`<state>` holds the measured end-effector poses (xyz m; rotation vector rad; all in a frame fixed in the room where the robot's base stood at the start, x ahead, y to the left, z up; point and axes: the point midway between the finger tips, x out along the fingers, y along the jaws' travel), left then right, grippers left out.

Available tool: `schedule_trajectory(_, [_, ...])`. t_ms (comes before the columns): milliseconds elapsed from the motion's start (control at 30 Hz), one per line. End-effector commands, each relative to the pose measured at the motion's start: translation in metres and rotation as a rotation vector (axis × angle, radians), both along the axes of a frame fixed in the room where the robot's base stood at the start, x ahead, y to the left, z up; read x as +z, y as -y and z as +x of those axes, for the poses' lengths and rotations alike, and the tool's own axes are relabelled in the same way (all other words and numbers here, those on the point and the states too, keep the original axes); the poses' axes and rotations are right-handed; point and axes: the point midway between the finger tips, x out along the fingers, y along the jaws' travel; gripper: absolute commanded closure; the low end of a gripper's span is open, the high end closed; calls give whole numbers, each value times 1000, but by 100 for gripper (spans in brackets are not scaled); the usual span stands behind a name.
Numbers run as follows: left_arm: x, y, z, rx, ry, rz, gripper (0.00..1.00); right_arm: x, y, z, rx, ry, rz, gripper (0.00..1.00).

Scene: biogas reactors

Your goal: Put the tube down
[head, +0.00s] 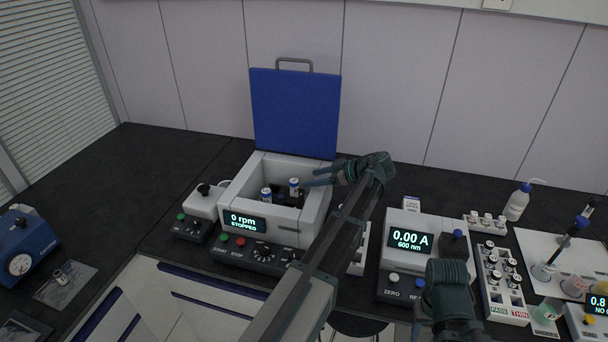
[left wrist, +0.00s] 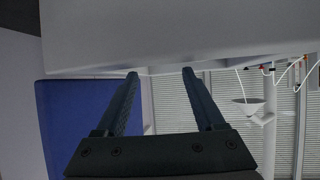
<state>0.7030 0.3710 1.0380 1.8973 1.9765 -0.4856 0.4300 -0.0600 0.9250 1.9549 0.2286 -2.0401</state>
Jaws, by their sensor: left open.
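Two small tubes with white and blue bands, a left one (head: 266,194) and a right one (head: 294,186), stand upright in the dark rotor inside the white open centrifuge (head: 315,208). My left gripper (head: 309,178) is open, just to the right of the right tube, with its fingers pointing left. I cannot tell whether a fingertip touches that tube. In the left wrist view the two fingers (left wrist: 160,72) are spread with nothing between them. The right arm's wrist shows at the bottom right of the head view, but its fingers do not show.
The centrifuge's blue lid (head: 295,112) stands raised behind it; its display (head: 245,222) reads 0 rpm, STOPPED. A photometer (head: 410,241) showing 0.00 A and a white rack of vials (head: 505,292) stand to the right. The bench at the back left is clear.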

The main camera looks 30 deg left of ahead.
Motion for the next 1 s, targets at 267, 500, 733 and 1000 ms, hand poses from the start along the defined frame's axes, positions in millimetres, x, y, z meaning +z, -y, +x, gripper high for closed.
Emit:
schedule_trajectory(267, [23,37,2,0,0,0,29,23,0,0,0,0,0,50])
schedule_trajectory(500, [25,46,2,1,0,0,29,25,0,0,0,0,0,50])
schedule_trajectory(733, [25,46,2,1,0,0,29,25,0,0,0,0,0,50])
schedule_trajectory(1000, [25,46,2,1,0,0,29,25,0,0,0,0,0,50])
